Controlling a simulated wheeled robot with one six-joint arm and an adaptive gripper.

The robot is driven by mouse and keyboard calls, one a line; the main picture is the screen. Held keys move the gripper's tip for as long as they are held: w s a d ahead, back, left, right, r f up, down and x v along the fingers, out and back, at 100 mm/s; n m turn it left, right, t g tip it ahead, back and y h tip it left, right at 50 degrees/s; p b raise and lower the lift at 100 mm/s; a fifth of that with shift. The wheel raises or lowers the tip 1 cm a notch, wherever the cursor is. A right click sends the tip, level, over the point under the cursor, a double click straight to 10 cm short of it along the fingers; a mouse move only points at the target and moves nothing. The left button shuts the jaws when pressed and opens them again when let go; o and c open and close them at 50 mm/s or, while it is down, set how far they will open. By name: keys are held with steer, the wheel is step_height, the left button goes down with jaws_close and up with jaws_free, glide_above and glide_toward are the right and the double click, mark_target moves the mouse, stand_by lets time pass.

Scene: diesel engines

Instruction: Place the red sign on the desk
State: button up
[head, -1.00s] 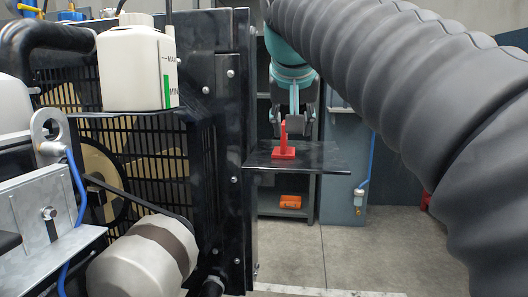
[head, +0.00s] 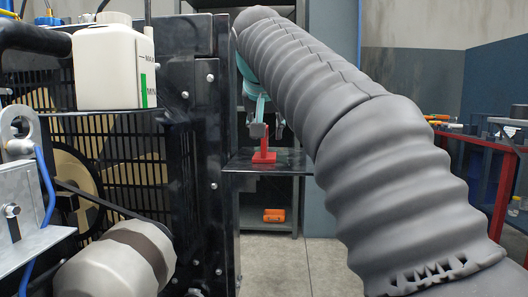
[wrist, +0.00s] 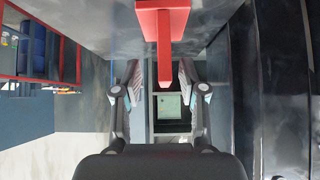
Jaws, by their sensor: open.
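The red sign (head: 264,157) stands upright on a dark flat plate (head: 240,168) beside the engine, with a wide base and a thin upright. In the wrist view the sign (wrist: 163,22) comes in from the top edge. My gripper (head: 266,128) is open just above the base, at the sign's upper part. In the wrist view the end of the upright lies between the two open fingers of my gripper (wrist: 160,76), with a gap on each side. A red-framed workbench (head: 477,143) with tools on it stands at the right; it may be the desk.
The engine's black radiator frame (head: 205,150) stands close at the left of the plate. A white tank (head: 105,68) is mounted on the engine. Behind the plate is a grey shelf unit with an orange item (head: 274,215). Grey floor (head: 325,265) is clear below.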

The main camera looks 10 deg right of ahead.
mark_target(265, 141)
steer(key=shift+w+a+b+x, duration=0.1)
steer(key=shift+b+x, duration=0.2)
steer(key=shift+x, duration=1.05)
steer(key=shift+w+a+b+x, duration=0.15)
steer(key=shift+b+x, duration=0.15)
steer(key=shift+x, duration=1)
steer(key=shift+r, duration=0.15)
jaws_close()
